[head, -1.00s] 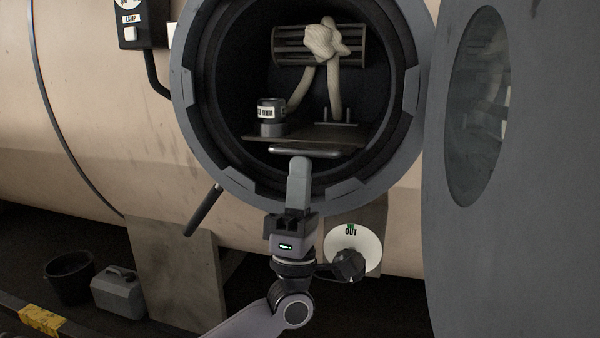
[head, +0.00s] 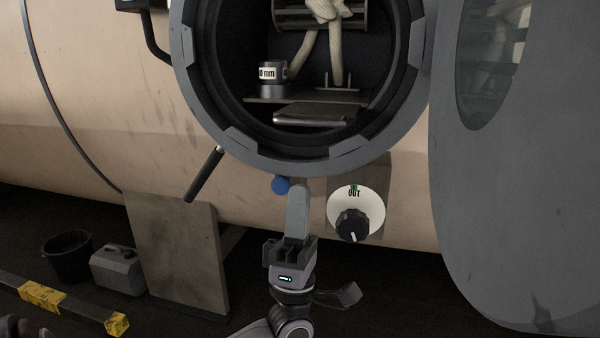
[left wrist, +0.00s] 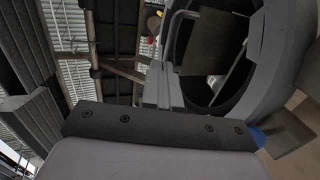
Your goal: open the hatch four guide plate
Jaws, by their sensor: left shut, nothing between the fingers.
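The round hatch (head: 228,150) stands open in the beige vessel wall. Inside it, a flat grey metal plate (head: 315,114), which looks like the guide plate, lies near the lower lip, just in front of a shelf. My left gripper (head: 298,188) is below the hatch rim, shut and empty, pointing up and apart from the plate. In the left wrist view the shut fingers (left wrist: 160,85) stand beside the dark hatch opening (left wrist: 205,85). My right gripper is not in view.
A blue knob (head: 281,185) sits behind my left fingers. A dial marked OUT (head: 370,200) is to their right. The large grey hatch door (head: 470,220) hangs open at the right. A black handle (head: 203,175) juts out at the rim's lower left. A panel (head: 175,250) leans below.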

